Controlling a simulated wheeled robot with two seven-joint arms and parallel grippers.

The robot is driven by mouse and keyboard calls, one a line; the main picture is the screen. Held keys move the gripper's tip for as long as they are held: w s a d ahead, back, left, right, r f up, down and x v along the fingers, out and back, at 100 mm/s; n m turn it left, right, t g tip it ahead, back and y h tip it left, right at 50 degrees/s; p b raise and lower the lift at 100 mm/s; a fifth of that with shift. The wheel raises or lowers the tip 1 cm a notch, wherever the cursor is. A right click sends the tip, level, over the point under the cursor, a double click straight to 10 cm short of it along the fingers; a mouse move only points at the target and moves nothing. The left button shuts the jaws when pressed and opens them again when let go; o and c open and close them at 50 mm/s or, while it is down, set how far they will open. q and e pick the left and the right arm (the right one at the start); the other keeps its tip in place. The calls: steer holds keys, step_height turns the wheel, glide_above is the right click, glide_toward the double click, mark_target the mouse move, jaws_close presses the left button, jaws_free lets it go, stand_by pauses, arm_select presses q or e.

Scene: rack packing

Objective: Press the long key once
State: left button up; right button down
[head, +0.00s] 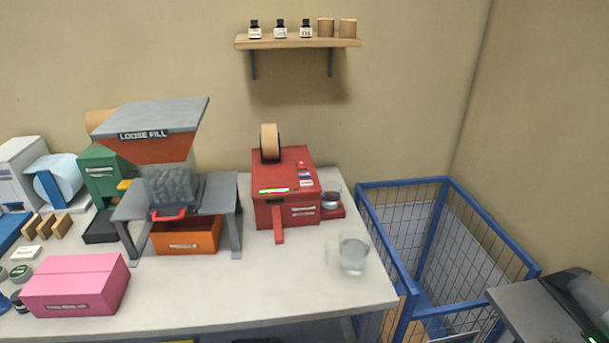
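A red tape machine (285,212) stands on the white table with a brown tape roll (269,142) upright on its top. Its top has a lit green strip (273,190) near the front edge. A small group of keys (305,178), blue, white and red, sits at the right of its top. They are too small to tell which one is the long key. A red tongue (278,226) juts down from its front. A small round pot (330,200) stands at its right side. Neither of my grippers is in view.
A loose-fill hopper (170,150) stands left of the machine over an orange box (186,236). A pink box (75,286) lies front left. A clear glass (353,257) stands near the table's right end. A blue wire cage (445,181) is beyond it.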

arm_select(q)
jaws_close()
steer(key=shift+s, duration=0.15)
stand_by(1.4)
